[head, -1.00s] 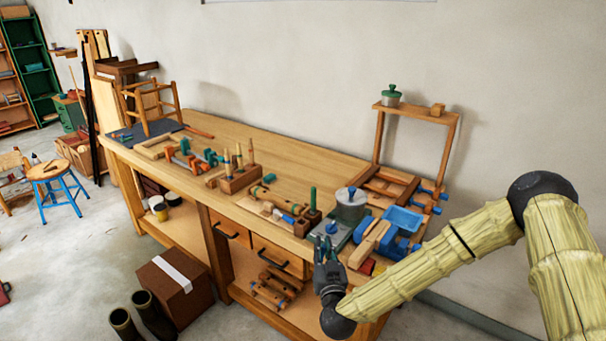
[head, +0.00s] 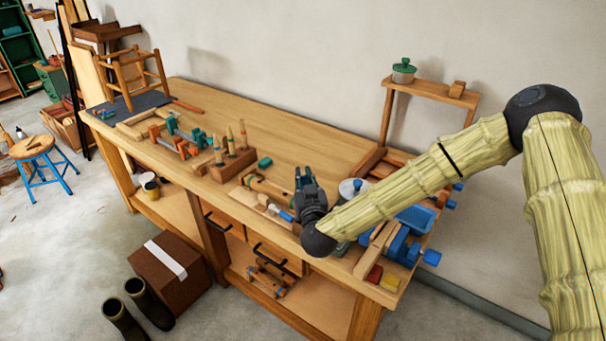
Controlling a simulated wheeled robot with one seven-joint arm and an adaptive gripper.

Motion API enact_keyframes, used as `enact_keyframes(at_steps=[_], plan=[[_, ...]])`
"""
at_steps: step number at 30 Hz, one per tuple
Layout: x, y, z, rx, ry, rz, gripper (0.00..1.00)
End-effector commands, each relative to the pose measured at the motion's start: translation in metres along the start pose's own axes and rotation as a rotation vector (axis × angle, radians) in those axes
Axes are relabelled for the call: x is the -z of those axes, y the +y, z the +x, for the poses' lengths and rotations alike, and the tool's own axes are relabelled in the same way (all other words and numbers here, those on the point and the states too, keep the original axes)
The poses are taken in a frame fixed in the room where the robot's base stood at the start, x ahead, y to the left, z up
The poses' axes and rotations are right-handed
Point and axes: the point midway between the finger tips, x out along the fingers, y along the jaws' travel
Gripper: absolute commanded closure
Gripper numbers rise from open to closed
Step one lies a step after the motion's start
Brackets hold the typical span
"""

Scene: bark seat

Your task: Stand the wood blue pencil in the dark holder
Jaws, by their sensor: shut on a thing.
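My gripper (head: 304,178) is over the front part of the workbench, right of the middle. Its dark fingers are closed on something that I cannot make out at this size. I cannot pick out the wood blue pencil for certain. A slim wood-coloured piece with a blue part (head: 286,216) lies on the bench just left of my wrist. A brown wooden holder (head: 233,167) with several upright sticks stands on the bench, left of my gripper and apart from it. A small dark block that showed near the front edge earlier is hidden behind my gripper, so I cannot see what stands in it.
A pot with a pale lid (head: 354,187) is close on the right of my gripper. Blue clamps (head: 398,246) and a wooden shelf frame (head: 430,86) stand farther right. Clamps (head: 185,138) and a small chair (head: 135,76) are at the left. The bench's back middle (head: 290,125) is clear.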

Motion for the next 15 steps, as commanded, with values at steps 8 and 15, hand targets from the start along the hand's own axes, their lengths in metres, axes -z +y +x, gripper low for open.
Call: enact_keyframes(at_steps=[8, 15], plan=[[-0.028, -0.007, 0.009, 0.01, -0.008, 0.003, 0.98], [-0.05, -0.004, 0.012, 0.007, -0.012, 0.003, 0.98]])
